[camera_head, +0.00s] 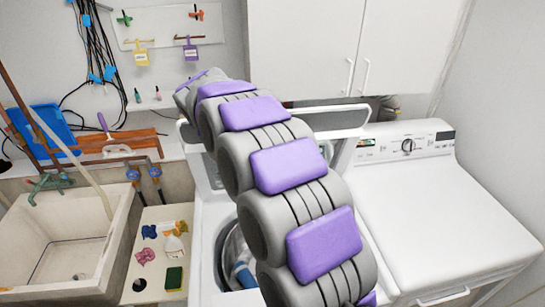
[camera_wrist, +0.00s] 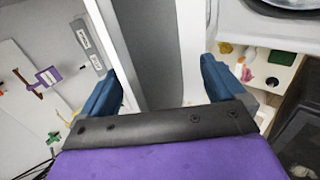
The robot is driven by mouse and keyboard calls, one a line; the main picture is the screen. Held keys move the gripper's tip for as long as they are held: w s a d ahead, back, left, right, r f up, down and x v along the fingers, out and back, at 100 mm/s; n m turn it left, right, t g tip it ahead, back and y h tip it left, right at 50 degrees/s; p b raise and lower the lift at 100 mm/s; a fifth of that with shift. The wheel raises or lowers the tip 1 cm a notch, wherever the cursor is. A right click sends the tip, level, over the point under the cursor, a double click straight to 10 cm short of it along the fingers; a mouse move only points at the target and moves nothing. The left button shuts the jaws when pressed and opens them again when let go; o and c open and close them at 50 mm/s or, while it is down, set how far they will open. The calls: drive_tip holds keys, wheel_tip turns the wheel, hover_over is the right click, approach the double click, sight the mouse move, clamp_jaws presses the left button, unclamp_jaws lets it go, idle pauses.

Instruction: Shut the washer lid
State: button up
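The white top-loading washer (camera_head: 205,225) stands in the middle of the head view, with its round drum opening partly hidden by my arm. Its lid (camera_head: 343,150) is raised at the back; its light rim shows on both sides of my arm. My gripper's end is hidden behind the arm in the head view. In the wrist view my gripper (camera_wrist: 163,85) is open, with its two blue fingers wide apart. A pale edge and a grey panel show beyond and between the fingers; I cannot tell whether they are the lid, or whether anything is touched. Part of the drum rim (camera_wrist: 288,6) shows top right.
A second white machine (camera_head: 430,215) with a control panel stands on the right. A sink (camera_head: 75,245) and a narrow counter (camera_head: 155,255) with small items are on the left. White cabinets (camera_head: 330,45) hang above, and a pegboard (camera_head: 170,25) is on the wall.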

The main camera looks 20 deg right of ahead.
drive_tip(key=shift+t, duration=0.6)
drive_tip(key=shift+s+a+f+b, duration=0.15)
drive_tip(key=shift+s+f+b, duration=0.1)
drive_tip(key=shift+s+b, duration=0.6)
drive_tip(key=shift+s+a+f+b, duration=0.2)
drive_tip(key=shift+s+b, duration=0.55)
drive_tip(key=shift+b, duration=0.1)
drive_tip(key=shift+s+a+f+b, duration=0.15)
drive_tip(key=shift+s+f+b, duration=0.1)
drive_tip(key=shift+s+b, duration=0.6)
